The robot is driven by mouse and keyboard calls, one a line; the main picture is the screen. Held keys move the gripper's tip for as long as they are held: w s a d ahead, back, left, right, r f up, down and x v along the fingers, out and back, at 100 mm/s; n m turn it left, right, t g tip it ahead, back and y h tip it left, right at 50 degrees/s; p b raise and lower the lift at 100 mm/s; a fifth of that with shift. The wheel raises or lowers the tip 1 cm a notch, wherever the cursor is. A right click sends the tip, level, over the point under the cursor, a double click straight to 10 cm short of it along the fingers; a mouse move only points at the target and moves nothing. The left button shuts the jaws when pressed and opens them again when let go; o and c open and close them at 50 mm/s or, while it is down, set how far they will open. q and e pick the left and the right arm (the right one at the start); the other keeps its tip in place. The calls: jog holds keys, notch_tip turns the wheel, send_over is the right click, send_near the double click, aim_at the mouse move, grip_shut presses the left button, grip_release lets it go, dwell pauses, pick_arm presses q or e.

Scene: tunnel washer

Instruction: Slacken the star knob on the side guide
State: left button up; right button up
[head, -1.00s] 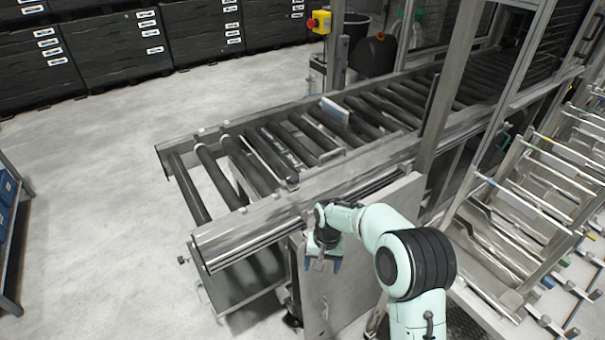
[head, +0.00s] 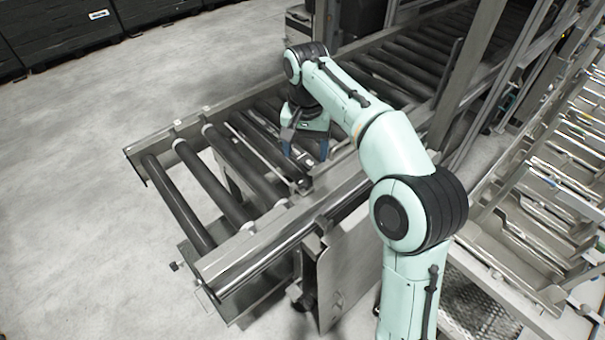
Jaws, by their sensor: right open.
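My right gripper (head: 305,149) is open, its dark blue fingers pointing down over the near side of the roller conveyor (head: 222,272). I see nothing between the fingers. A slim metal bar (head: 262,152), perhaps the side guide, runs across the rollers. Its near end (head: 301,185) lies just below the gripper in the picture, close to the near rail; I cannot tell whether the star knob is there. A small dark knob-like part (head: 174,266) sticks out at the conveyor's lower left end. The gripper and forearm hide part of the rollers. My left gripper is out of view.
A grey panel (head: 347,268) stands below the near rail. A metal rack (head: 540,200) with rods fills the right side, and upright frame posts (head: 466,75) stand behind my arm. Open floor (head: 75,200) lies to the left; black crates (head: 60,30) line the back.

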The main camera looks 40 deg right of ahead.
aim_at(304, 179)
notch_tip(304, 179, down, 8)
jog(key=shift+f+b, duration=0.2)
jog(key=shift+b, duration=0.65)
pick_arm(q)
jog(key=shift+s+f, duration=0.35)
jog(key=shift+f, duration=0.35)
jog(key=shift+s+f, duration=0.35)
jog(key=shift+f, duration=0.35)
pick_arm(e)
jog(key=shift+w+f, duration=0.15)
jog(key=shift+f, duration=0.5)
jog(key=c, duration=1)
